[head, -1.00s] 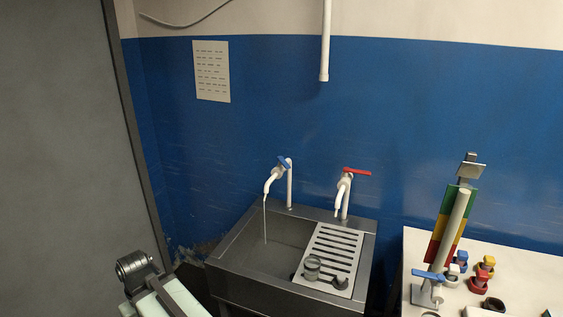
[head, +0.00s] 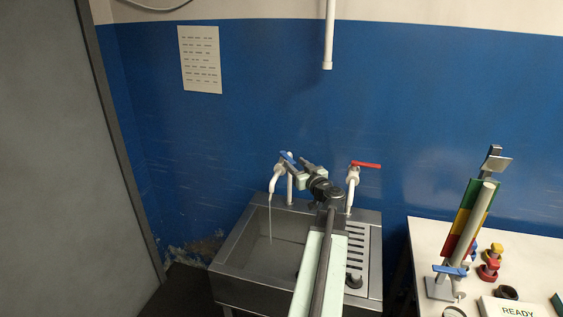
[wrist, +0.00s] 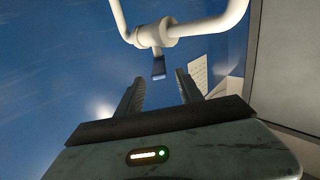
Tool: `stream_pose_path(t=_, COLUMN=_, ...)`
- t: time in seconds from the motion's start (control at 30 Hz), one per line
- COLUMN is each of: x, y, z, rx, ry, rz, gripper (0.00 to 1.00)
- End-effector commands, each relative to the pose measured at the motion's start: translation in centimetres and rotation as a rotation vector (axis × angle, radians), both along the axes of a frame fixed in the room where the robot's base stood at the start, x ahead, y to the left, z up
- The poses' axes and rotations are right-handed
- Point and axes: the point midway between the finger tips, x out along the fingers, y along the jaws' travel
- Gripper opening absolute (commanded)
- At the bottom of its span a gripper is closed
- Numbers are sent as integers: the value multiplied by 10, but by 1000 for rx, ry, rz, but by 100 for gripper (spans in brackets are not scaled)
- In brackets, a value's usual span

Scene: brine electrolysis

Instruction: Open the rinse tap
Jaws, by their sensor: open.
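The sink has two white taps. The left tap (head: 276,178) has a blue handle (head: 286,157), and a thin stream of water falls from its spout into the basin. The right tap (head: 353,176) has a red handle (head: 366,165), and I see no water from it. My gripper (head: 298,166) is open beside the blue handle, partly hiding the left tap's back pipe. In the wrist view the blue handle (wrist: 158,67) hangs below the white tap body (wrist: 155,34), just beyond and between the fingertips of my gripper (wrist: 160,84). I see no contact.
The steel sink (head: 235,252) stands against the blue wall, with a slotted drainboard (head: 356,240) on its right side. A white table (head: 424,240) at right holds a column stand (head: 468,225) and coloured fittings. A white pipe (head: 329,40) hangs above. A grey panel stands at left.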

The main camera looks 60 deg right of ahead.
Motion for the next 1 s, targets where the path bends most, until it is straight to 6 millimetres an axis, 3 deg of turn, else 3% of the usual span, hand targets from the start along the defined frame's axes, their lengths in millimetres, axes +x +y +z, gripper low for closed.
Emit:
stream_pose_path(t=0.03, x=-1, y=-1, z=-8, rx=-1, ry=-1, rz=-2, gripper=44)
stream_pose_path(t=0.27, x=2, y=-2, z=-6, rx=-1, ry=-1, rz=-1, gripper=44)
stream_pose_path(t=0.7, x=62, y=-37, z=-6, rx=0, ry=0, rz=3, gripper=44)
stream_pose_path(t=1.0, x=69, y=-39, z=-6, rx=0, ry=0, rz=2, gripper=44)
